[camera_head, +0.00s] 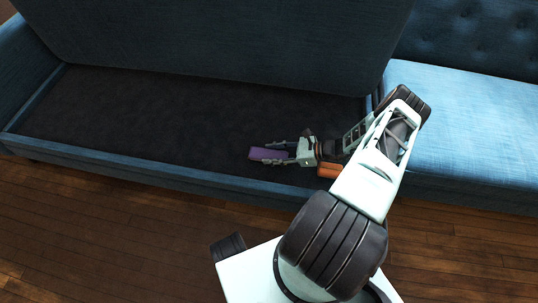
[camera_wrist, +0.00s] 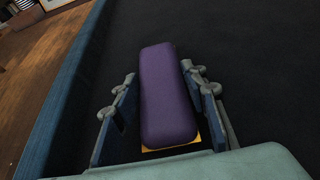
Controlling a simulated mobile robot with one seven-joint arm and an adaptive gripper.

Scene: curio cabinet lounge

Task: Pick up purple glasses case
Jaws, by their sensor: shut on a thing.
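The purple glasses case (camera_head: 268,154) is a long, rounded purple block over the dark seat of the blue sofa, near its front edge. In the wrist view the purple glasses case (camera_wrist: 165,95) lies lengthwise between the two fingers. My gripper (camera_head: 274,154) is shut on it from the right side in the head view; in the wrist view my gripper (camera_wrist: 160,100) has one finger along each side. A yellow edge shows under the case's near end. I cannot tell whether the case touches the seat.
The blue sofa's front rail (camera_head: 150,165) runs just in front of the case. The backrest (camera_head: 215,40) rises behind. An orange-brown block (camera_head: 328,170) shows beside my wrist. The dark seat (camera_head: 150,110) to the left is clear. Wood floor (camera_head: 80,220) lies in front.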

